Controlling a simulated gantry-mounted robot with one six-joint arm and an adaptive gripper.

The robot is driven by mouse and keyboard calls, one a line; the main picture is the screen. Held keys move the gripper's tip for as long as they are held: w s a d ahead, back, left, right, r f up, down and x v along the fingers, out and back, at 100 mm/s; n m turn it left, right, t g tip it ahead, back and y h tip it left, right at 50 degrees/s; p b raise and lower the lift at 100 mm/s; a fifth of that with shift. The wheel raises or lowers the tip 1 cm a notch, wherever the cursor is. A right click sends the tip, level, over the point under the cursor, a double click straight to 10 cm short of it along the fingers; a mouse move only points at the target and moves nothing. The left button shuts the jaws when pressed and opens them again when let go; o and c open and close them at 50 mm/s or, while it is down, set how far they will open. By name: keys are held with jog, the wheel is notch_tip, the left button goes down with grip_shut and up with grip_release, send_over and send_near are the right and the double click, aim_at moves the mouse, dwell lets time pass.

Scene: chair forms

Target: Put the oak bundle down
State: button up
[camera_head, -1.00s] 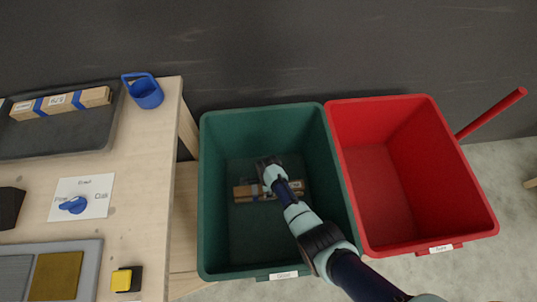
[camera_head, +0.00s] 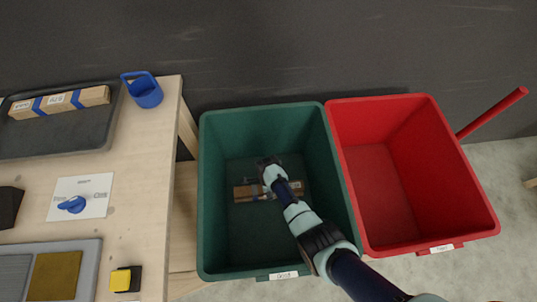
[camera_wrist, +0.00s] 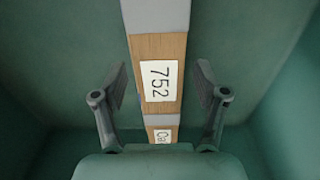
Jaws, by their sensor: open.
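The oak bundle (camera_head: 247,192) lies inside the green bin (camera_head: 227,238), partly hidden under my gripper in the head view. In the wrist view the bundle (camera_wrist: 172,48) is a wooden bar with grey bands, a label reading 752 and a second, partly hidden label beginning "Oa". My gripper (camera_wrist: 160,82) is open, with one finger on each side of the bundle and a gap on both sides. Green surfaces of the bin surround the bundle in the wrist view.
A red bin (camera_head: 376,205) with a red bar stands right beside the green one. The wooden workbench (camera_head: 145,190) at left holds a tray (camera_head: 60,142) with another blue-banded bundle (camera_head: 60,103), a blue holder (camera_head: 146,95), a blue dial (camera_head: 73,205) and a yellow button (camera_head: 121,280).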

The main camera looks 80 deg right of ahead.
notch_tip(320, 180, up, 12)
jog(key=p, duration=0.6)
